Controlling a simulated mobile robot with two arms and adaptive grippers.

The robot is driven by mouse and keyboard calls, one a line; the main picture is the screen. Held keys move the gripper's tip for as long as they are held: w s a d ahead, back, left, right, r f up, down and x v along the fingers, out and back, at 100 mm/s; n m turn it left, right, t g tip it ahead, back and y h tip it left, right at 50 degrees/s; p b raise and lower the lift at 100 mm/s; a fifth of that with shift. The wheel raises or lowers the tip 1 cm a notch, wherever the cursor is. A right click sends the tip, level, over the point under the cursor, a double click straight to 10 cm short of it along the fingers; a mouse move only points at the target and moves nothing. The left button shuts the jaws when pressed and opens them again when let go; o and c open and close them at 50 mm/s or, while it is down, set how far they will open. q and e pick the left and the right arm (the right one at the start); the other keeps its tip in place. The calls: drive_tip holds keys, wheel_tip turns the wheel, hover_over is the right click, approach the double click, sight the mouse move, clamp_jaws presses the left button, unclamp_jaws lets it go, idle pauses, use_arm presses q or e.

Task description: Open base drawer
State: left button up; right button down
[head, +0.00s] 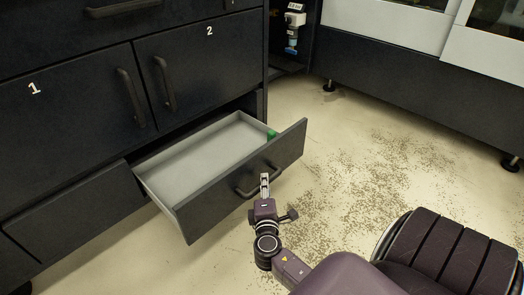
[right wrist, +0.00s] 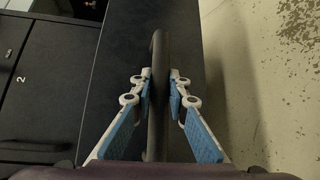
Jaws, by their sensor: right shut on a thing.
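The base drawer (head: 215,148) is pulled out from the bottom of the dark cabinet, showing its grey inside. Its dark front (head: 240,190) carries a black bar handle (head: 247,191). My right gripper (head: 265,182) is at this handle, shut on it. In the right wrist view the handle (right wrist: 158,60) runs between the blue-padded fingers (right wrist: 160,95), with the drawer front (right wrist: 130,50) behind it. A small green thing (head: 271,134) shows at the drawer's far right corner. My left gripper is not in view.
Cabinet doors marked 1 (head: 70,125) and 2 (head: 205,65), each with a handle, stand above the drawer. The speckled pale floor (head: 350,150) is free to the right. A dark-based machine (head: 420,80) stands at the back right.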

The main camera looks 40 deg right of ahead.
drive_tip(key=shift+s, duration=0.1)
idle(0.3)
drive_tip(key=c, duration=1.8)
unclamp_jaws()
drive_tip(key=shift+c, duration=0.2)
drive_tip(key=shift+s+a, duration=0.1)
drive_tip(key=v, duration=1.1)
drive_tip(key=shift+s+a, duration=0.25)
drive_tip(key=shift+s, duration=0.05)
